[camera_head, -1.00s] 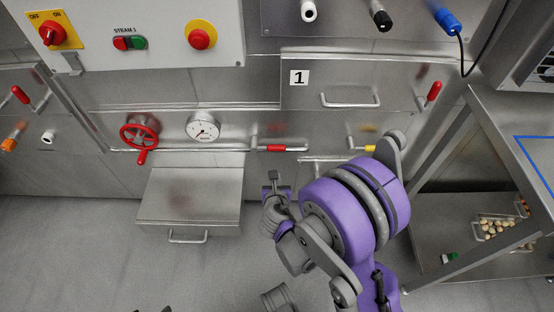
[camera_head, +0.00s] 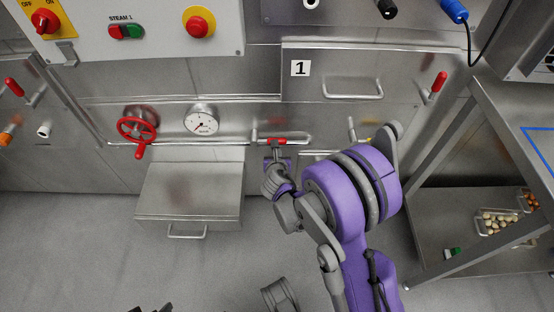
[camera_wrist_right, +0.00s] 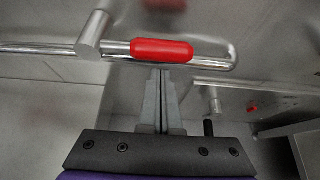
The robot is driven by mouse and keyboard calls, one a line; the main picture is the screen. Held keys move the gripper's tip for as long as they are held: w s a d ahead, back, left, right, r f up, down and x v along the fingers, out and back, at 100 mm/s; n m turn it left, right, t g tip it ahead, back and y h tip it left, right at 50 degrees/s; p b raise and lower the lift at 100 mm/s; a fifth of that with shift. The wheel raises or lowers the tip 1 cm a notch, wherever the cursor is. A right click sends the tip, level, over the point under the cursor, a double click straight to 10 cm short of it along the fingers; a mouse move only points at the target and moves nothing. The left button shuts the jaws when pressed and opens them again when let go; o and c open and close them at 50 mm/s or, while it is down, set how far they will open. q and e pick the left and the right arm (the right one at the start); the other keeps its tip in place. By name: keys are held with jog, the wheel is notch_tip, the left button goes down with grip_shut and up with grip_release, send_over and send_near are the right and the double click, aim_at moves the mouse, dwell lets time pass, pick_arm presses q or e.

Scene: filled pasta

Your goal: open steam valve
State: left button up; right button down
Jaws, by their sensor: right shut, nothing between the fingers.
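A lever with a red sleeve (camera_head: 279,141) lies horizontally on a steel pipe at the front of the machine, right of the gauge. The red sleeve also shows in the right wrist view (camera_wrist_right: 162,50). My right gripper (camera_head: 277,148) is shut and empty just below the lever. In the wrist view its closed fingers (camera_wrist_right: 160,75) point at the underside of the red sleeve; I cannot tell whether they touch it. A red handwheel (camera_head: 137,128) sits on the same pipe farther left.
A round gauge (camera_head: 201,121) is between handwheel and lever. A steel box (camera_head: 190,190) juts out below the gauge. A steel rack (camera_head: 440,215) stands at right. Floor at left is clear.

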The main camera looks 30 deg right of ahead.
jog(key=shift+w+r, duration=0.1)
jog(key=shift+r, duration=0.3)
jog(key=shift+r, duration=0.25)
jog(key=shift+d+r+n+h, duration=0.1)
jog(key=shift+r+n+h, duration=0.2)
jog(key=shift+n, duration=0.1)
jog(key=w+a+r+n+g+h+p, duration=0.1)
jog(key=w+a+r+n+g+h, duration=0.1)
jog(key=r, duration=0.5)
jog(key=shift+a+n+h, duration=0.75)
jog(key=shift+n+h, duration=0.25)
jog(key=shift+n, duration=0.1)
jog(key=shift+w+a+r+p, duration=0.1)
jog(key=shift+w+p, duration=0.05)
jog(key=shift+p, duration=0.15)
dwell(0.4)
